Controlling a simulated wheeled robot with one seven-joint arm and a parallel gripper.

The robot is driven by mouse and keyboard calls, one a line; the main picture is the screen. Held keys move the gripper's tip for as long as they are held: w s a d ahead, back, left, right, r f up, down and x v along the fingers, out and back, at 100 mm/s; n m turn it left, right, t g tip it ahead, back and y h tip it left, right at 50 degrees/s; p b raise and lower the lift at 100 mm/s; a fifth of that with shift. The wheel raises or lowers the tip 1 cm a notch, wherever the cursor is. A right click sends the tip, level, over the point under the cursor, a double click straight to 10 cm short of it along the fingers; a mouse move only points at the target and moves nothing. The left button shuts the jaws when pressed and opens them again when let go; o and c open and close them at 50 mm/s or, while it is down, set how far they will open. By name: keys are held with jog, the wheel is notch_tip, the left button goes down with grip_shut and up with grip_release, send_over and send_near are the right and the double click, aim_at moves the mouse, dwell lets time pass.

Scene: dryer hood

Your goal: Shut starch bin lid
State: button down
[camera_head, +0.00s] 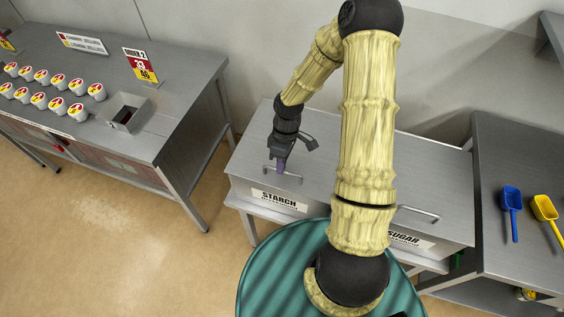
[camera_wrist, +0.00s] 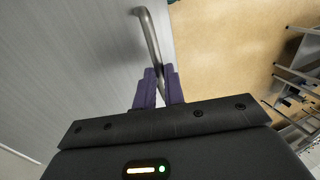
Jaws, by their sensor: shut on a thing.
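The starch bin (camera_head: 279,200) stands in the middle of the head view, with its STARCH label on the front. Its grey lid (camera_head: 249,158) lies flat and looks level on the bin. A thin bar handle (camera_head: 293,179) sits near the lid's front edge. My gripper (camera_head: 281,170) is over that handle, pointing down. In the wrist view, the purple fingers (camera_wrist: 158,88) are shut on the metal bar handle (camera_wrist: 149,38), with the lid surface (camera_wrist: 75,60) to the left. Part of the lid is hidden behind my arm.
The sugar bin (camera_head: 455,232) with its own handle (camera_head: 418,214) adjoins on the right. A steel table with a blue scoop (camera_head: 511,205) and a yellow scoop (camera_head: 545,210) stands farther right. A counter (camera_head: 190,100) with several white cups is at left. Open floor lies in front.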

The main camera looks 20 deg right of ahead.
jog(key=c, duration=1.5)
grip_release()
jog(key=shift+s+a+f, duration=0.1)
jog(key=shift+a+f, duration=0.1)
jog(key=shift+a, duration=0.1)
jog(key=shift+d+r, duration=0.15)
jog(key=shift+w+d+r, duration=0.1)
jog(key=shift+w+r, duration=0.2)
jog(key=shift+r, duration=0.25)
jog(key=b+v, duration=0.2)
jog(key=v, duration=1.4)
jog(key=shift+s, duration=0.1)
